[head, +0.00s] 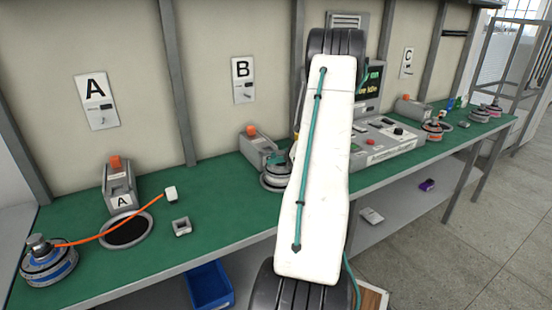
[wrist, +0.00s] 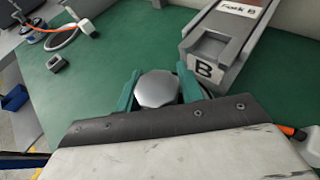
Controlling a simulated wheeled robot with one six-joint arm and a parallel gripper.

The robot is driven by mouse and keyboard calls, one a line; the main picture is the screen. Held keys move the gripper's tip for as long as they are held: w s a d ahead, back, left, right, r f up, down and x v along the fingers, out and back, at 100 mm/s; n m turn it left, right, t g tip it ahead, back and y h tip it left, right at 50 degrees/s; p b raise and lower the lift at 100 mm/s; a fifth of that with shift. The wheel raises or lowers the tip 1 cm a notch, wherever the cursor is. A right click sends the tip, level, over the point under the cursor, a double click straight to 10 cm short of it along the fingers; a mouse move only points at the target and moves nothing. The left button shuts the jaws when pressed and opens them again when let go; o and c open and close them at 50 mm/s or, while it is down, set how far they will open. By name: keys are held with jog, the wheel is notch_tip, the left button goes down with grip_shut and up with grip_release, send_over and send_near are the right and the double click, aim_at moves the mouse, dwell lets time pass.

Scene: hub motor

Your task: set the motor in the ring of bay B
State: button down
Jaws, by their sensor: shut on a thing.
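My gripper (wrist: 157,90) has its teal fingers shut on the silver top of the motor (wrist: 155,88) in the wrist view. In the head view the motor (head: 276,174) is partly behind my arm, in front of the bay B fixture (head: 258,147). The fixture, with its B label, also shows in the wrist view (wrist: 212,50). A grey rim around the motor's foot looks like the ring of bay B (head: 268,184), mostly hidden. I cannot tell whether the motor sits fully in it. The motor looks about upright.
Bay A has its fixture (head: 120,188), an empty ring (head: 127,231) and another motor (head: 48,262) with an orange cable to a white plug (head: 170,193). A small grey block (head: 181,227) lies nearby. A control console (head: 375,140) stands right of bay B.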

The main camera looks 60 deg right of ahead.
jog(key=shift+f, duration=0.55)
jog(key=c, duration=0.8)
grip_release()
jog(key=shift+f, duration=0.1)
jog(key=v, duration=0.7)
jog(key=shift+s+d, duration=0.1)
jog(key=shift+s, duration=0.25)
